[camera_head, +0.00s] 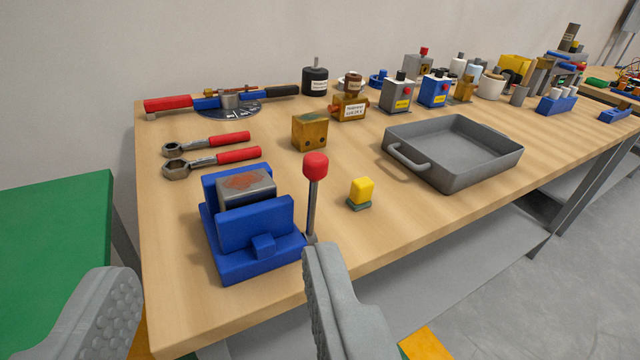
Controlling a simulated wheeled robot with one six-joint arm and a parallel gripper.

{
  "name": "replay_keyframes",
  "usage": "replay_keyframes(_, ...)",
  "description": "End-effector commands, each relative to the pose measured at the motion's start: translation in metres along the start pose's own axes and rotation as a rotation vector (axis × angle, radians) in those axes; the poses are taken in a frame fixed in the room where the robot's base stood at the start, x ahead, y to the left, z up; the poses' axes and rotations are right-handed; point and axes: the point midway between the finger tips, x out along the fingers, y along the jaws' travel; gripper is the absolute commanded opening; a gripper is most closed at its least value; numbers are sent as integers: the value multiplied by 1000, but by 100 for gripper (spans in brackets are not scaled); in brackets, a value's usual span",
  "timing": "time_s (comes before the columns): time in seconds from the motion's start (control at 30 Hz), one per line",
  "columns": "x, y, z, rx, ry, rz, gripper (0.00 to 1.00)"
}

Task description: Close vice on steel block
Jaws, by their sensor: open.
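The blue vice (255,232) stands near the front left corner of the wooden workbench. The steel block (246,188), grey with a rusty brown patch on top, sits between its two jaws; I cannot tell whether both jaws touch it. The vice's lever (312,195) stands nearly upright at the vice's right side, with a red knob (315,166) on top. My gripper (215,285) is open and empty, its two grey fingers wide apart in front of the vice. The right finger's tip appears just below the lever's base; I cannot tell whether they touch.
A yellow-topped block (361,192) stands right of the lever. Two red-handled wrenches (212,160) lie behind the vice, and a brass block (309,132) stands behind right. A grey tray (452,150) is farther right. Several bottles and boxes line the back. Bare bench lies between these.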

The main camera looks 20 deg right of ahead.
Motion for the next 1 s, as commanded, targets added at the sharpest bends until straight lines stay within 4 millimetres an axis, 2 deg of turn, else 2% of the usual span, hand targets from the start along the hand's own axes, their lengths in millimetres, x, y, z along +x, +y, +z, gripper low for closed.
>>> replay_keyframes(0.1,25,5,-12,-45,-117,2,46)
replay_keyframes(0.4,79,18,-34,-159,-421,-23,46)
replay_keyframes(1.0,167,51,-60,-333,-1008,-199,46)
